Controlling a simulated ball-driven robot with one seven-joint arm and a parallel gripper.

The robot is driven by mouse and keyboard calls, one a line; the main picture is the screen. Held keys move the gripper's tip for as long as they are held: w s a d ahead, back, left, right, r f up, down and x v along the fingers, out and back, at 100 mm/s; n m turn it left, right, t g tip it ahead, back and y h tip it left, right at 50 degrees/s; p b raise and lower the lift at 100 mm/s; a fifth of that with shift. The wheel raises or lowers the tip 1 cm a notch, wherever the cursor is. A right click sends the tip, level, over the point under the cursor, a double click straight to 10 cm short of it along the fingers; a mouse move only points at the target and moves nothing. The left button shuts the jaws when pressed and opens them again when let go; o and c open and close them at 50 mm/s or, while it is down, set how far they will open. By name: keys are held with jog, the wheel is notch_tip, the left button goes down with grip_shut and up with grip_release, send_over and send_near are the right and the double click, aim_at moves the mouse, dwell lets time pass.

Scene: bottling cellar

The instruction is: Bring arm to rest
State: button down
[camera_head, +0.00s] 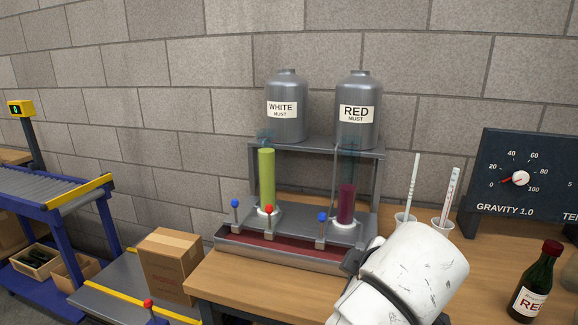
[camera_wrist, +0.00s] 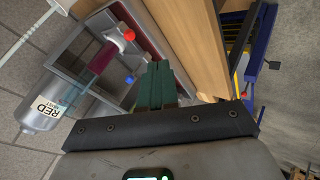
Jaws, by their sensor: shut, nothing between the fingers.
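My arm shows as a white, scuffed link (camera_head: 415,270) at the lower middle right of the head view, in front of the bench. My gripper (camera_wrist: 158,72) shows in the wrist view. Its dark green fingers are together with nothing between them. Behind the fingers in that picture are the dispenser stand and the wooden bench edge. The gripper's tips do not show clearly in the head view, so I cannot tell how far they are from the stand.
The dispenser stand (camera_head: 258,146) carries a white must tank (camera_head: 286,125) and a red must tank (camera_head: 357,125). A cardboard box (camera_head: 168,265) and roller conveyor (camera_head: 50,195) are left.

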jog(key=s+d+f+m+g+y+p, duration=0.15)
jog(key=s+f+m, duration=0.25)
jog(key=s+f, duration=0.4)
jog(key=s+d+f+m+g+p, duration=0.3)
jog(key=s+f+m, duration=0.1)
jog(key=s+f, duration=0.4)
jog(key=s+d+f+m+g+p, duration=0.1)
jog(key=s+d+f, duration=0.3)
jog(key=s, duration=0.4)
jog(key=s+d+f+m+g+h+p, duration=0.1)
jog(key=s+d+f, duration=0.3)
jog(key=s, duration=0.5)
jog(key=shift+d+m+g+p, duration=0.35)
jog(key=shift+d+m+g, duration=0.4)
jog(key=shift+d, duration=0.3)
jog(key=shift+h, duration=0.25)
dwell(2.1)
